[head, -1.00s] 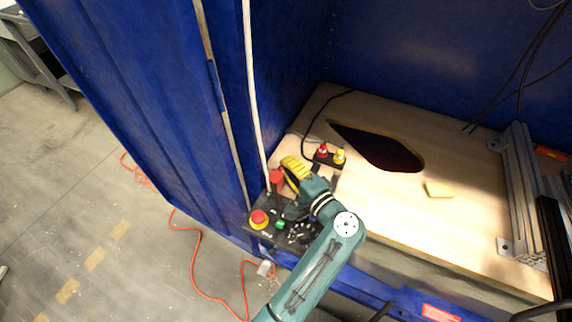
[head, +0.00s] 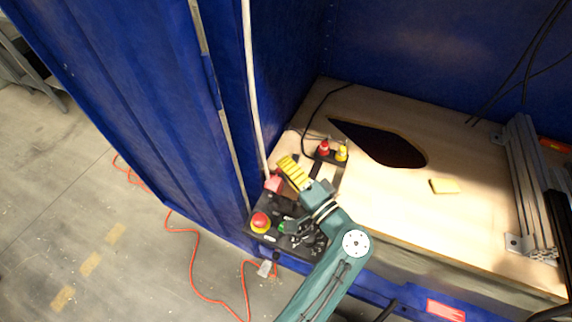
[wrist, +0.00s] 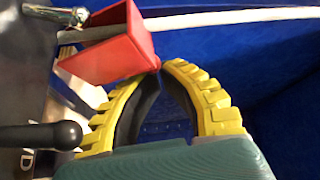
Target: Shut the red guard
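The red guard (head: 273,184) is a small channel-shaped cover on the dark control panel (head: 252,205). In the wrist view the guard (wrist: 110,45) stands raised, away from the panel, and a metal toggle lever (wrist: 72,15) shows uncovered beside it. My gripper (head: 287,163) has yellow ribbed fingers. In the wrist view its fingertips (wrist: 160,67) meet, with nothing visible between them. They are at the guard's lower right corner, very close or touching; I cannot tell which.
The panel also carries a red emergency button (head: 260,221) and a green button (head: 283,227). A black-knobbed lever (wrist: 65,135) is close by the left finger. A red and yellow fixture (head: 332,151) stands behind, on the wooden board (head: 385,205). A white pole (head: 252,90) rises at the left.

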